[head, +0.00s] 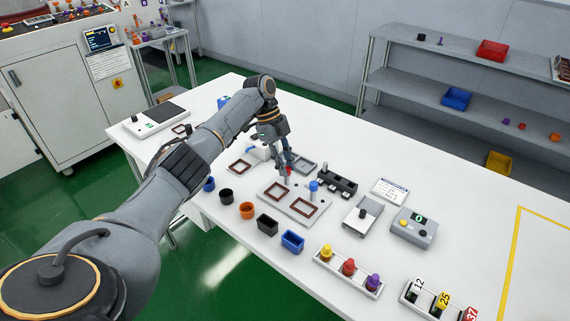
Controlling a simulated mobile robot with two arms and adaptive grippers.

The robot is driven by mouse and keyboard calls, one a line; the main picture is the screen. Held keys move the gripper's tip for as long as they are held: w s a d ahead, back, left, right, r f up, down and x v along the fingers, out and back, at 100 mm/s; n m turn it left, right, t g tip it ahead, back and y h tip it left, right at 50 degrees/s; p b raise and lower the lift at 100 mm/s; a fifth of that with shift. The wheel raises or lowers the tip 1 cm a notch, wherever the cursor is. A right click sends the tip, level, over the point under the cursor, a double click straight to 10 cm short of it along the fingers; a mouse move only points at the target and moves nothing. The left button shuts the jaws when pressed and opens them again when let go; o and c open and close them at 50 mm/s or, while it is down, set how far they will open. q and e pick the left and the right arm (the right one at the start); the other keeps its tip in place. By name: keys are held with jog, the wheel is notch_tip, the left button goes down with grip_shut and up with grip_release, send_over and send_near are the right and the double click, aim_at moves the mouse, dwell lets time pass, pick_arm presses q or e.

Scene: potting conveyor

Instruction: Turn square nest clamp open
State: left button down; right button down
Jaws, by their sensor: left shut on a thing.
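A light nest plate (306,208) lies on the white table, with two dark-red outlined square recesses. Two upright clamp posts stand at its back edge: one with a blue knob (314,185) and one with a red knob (288,170). My left gripper (286,168) reaches down from above and is shut on the red knob, which its fingers partly hide. The direction the red-knob clamp points cannot be made out. My right gripper is not in view.
Small pots and boxes, including an orange pot (247,210) and a blue box (292,241), line the front edge. A black block fixture (337,182), a grey button box (414,228) and a colored-peg rack (330,264) stand to the right. The table's far right side is mostly clear.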

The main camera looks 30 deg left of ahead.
pick_arm(q)
jog(key=c, duration=1.2)
grip_release()
jog(key=shift+o, duration=0.2)
jog(key=v, duration=1.2)
jog(key=shift+d, duration=0.1)
